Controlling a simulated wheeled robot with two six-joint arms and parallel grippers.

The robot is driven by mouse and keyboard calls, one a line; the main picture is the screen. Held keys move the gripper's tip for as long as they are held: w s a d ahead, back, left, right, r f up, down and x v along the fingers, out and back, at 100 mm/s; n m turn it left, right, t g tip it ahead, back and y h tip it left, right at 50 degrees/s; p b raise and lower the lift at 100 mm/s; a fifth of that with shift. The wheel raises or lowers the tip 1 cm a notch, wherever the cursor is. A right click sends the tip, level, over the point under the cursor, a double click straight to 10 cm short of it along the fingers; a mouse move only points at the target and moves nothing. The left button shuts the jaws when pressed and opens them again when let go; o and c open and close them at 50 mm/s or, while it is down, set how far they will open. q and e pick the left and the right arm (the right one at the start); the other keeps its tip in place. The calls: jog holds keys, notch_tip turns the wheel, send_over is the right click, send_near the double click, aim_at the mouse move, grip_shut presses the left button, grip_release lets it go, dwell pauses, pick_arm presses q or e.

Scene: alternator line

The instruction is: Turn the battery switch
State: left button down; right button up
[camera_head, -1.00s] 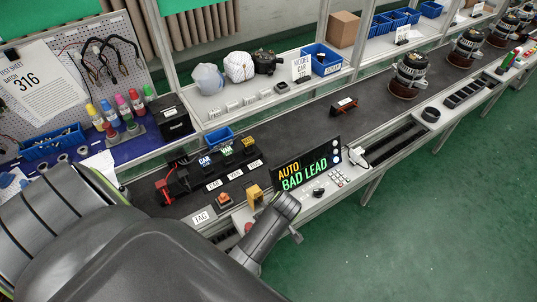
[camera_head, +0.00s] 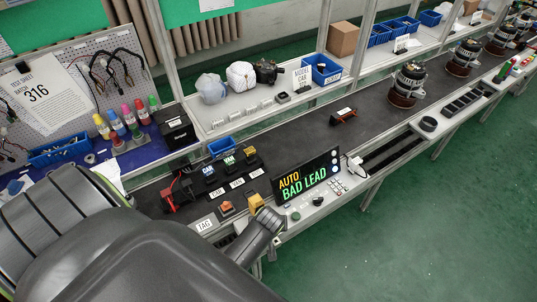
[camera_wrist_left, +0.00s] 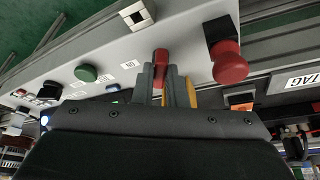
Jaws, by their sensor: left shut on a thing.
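The battery switch appears to be the red handle (camera_wrist_left: 161,56) on the light grey control panel (camera_wrist_left: 130,48) in the left wrist view, beside a small "ON" label (camera_wrist_left: 130,65). My left gripper (camera_wrist_left: 161,84) is closed around this handle, with one finger on each side. In the head view my left wrist (camera_head: 259,232) reaches over the panel's front left part and hides the handle and fingertips. My right gripper is not in view.
A red mushroom button (camera_wrist_left: 229,62) is close to the fingers, and a green button (camera_wrist_left: 86,73) lies on the other side. A display (camera_head: 308,178) reading "AUTO BAD LEAD" stands behind the panel. A yellow part (camera_head: 255,202) is near my wrist.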

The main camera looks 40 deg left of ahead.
pick_arm(q)
jog(key=m, duration=0.2)
jog(key=m+h, duration=0.2)
jog(key=m, duration=0.1)
jog(key=shift+s+a+m+t, duration=0.15)
jog(key=shift+a+m+t, duration=0.15)
jog(key=shift+t, duration=0.1)
jog(key=m+h, duration=0.1)
jog(key=m, duration=0.1)
jog(key=m+h, duration=0.1)
jog(key=m, duration=0.1)
jog(key=shift+a+m, duration=0.2)
jog(key=shift+m, duration=0.1)
jog(key=c, duration=1.5)
grip_release()
jog(key=shift+o, duration=0.2)
jog(key=shift+s+a+r, duration=0.1)
jog(key=shift+r, duration=0.35)
jog(key=b+v, duration=0.1)
jog(key=v, duration=1.5)
jog(key=shift+r+b, duration=0.25)
jog(key=shift+b, duration=0.1)
